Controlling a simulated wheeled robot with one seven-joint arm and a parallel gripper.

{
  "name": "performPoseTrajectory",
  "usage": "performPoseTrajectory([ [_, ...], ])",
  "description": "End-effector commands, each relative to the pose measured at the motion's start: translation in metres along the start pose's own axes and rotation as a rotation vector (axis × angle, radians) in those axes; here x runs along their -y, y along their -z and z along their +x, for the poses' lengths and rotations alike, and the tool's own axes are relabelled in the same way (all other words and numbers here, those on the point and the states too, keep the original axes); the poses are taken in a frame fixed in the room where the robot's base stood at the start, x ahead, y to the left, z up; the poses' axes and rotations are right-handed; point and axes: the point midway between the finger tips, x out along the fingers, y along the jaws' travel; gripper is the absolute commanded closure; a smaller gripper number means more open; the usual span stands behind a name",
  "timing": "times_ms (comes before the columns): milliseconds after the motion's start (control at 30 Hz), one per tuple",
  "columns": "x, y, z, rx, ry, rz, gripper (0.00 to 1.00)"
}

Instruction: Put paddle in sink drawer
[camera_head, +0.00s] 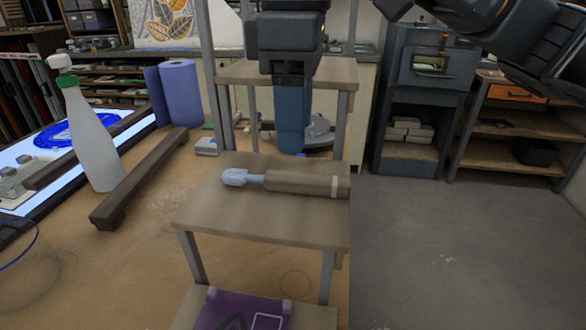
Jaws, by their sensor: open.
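The thing I take for the paddle (307,184) lies on its side on a small wooden shelf (240,215) in the middle of the head view. It has a long tan body with a pale band at its right end and a pale blue, rounded head at its left end. My gripper (290,150) points down from the top middle, with blue fingers under a dark grey body. Its fingertips show just above and behind the paddle, apart from it. The fingers overlap in this view, and nothing shows held. I cannot make out a sink drawer for certain.
A white spray bottle (88,135), a dark bar (150,178) and a blue paper roll (181,93) stand or lie on the left table. A higher shelf (235,72) is behind my gripper. A grey cabinet (428,70) stands at the back right. The right floor is clear.

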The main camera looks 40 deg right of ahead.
Motion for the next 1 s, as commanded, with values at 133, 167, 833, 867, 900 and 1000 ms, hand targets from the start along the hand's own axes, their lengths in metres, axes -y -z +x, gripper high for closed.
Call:
performPoseTrajectory([
  [133,0.0,-0.001,0.016,0.001,0.002,0.0,0.47],
  [167,0.0,-0.001,0.019,0.0,0.002,0.001,0.47],
  [833,-0.001,-0.003,0.07,-0.002,0.0,0.0,0.47],
  [867,-0.001,-0.003,0.07,-0.002,0.0,0.0,0.49],
  [900,-0.001,-0.003,0.07,-0.001,0.0,0.0,0.53],
  [1000,-0.001,-0.003,0.07,-0.001,0.0,0.0,0.62],
])
